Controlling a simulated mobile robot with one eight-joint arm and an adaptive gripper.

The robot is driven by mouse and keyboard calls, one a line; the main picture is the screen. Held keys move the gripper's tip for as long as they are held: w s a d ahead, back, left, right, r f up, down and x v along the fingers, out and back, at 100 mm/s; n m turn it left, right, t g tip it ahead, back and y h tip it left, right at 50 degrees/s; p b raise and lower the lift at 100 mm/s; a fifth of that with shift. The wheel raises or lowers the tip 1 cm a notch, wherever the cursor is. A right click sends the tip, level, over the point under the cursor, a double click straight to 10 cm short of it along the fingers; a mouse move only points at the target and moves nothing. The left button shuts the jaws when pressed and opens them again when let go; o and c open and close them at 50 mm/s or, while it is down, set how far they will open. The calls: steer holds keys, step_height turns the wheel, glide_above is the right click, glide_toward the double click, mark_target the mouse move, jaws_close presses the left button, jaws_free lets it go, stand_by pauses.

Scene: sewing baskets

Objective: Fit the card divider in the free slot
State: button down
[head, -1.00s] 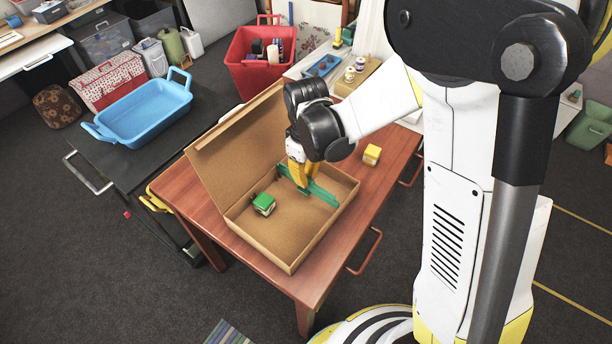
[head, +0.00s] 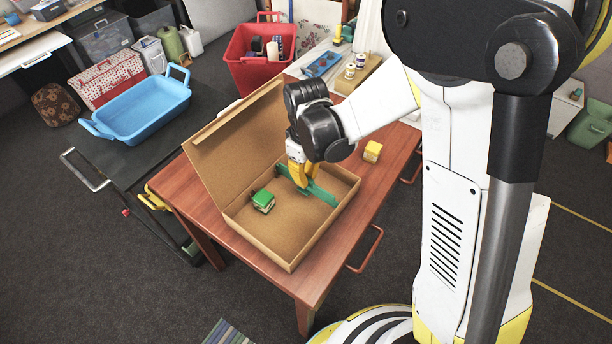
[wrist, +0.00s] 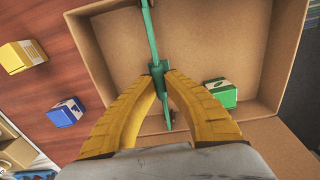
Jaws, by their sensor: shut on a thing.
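The green card divider (head: 322,194) is inside the open cardboard box (head: 291,265), spanning toward the right wall. My gripper (head: 303,182) is shut on the divider near its middle, with yellow fingers on either side of it. In the wrist view the divider (wrist: 152,35) runs up from between the fingertips (wrist: 160,72) to the top edge. I cannot tell whether its lower edge sits in a slot. A green-topped block (head: 263,201) lies on the box floor to the left of the divider; it also shows in the wrist view (wrist: 221,94).
The box's raised lid (head: 232,148) stands at its back left. A yellow block (head: 372,152) is on the wooden table (head: 330,265), right of the box. A blue block (wrist: 66,112) shows outside the box. A blue tub (head: 145,108) stands on the dark table.

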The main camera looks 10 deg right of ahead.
steer(key=shift+f+b, duration=0.9)
steer(key=shift+f, duration=0.2)
steer(key=c, duration=1.5)
jaws_free()
step_height(320, 180, up, 12)
steer(key=shift+r, duration=0.1)
